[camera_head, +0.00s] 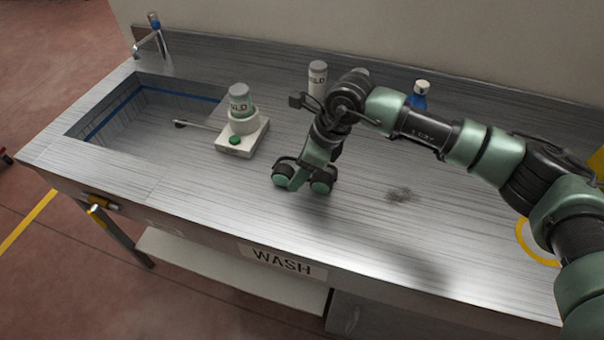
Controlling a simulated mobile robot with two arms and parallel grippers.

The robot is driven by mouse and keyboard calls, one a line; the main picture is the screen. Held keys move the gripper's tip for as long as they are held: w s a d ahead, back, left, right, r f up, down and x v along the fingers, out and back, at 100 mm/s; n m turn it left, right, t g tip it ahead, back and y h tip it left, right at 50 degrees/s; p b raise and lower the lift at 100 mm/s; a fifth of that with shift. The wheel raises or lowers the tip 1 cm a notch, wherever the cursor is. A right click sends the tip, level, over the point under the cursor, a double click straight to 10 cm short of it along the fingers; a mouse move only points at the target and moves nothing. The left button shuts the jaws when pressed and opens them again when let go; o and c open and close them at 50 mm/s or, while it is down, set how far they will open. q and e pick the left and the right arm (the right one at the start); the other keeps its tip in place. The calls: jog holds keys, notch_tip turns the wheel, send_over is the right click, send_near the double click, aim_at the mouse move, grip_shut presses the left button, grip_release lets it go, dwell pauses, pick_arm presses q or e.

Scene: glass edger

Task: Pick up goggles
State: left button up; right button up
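I cannot pick out goggles with certainty in the head view. My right arm comes in from the right and bends down over the middle of the steel counter. My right gripper (303,183) is at its end, low over the counter, with rounded green and black parts at its tip. I cannot tell whether its fingers are open or shut, or whether anything is between them. The arm hides part of the counter behind it. My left gripper is not in view.
A sink (150,115) with a tap (156,35) is at the left. A white canister (317,78) and blue bottle (419,97) stand behind the arm.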

jog(key=shift+x, duration=1.1)
grip_shut()
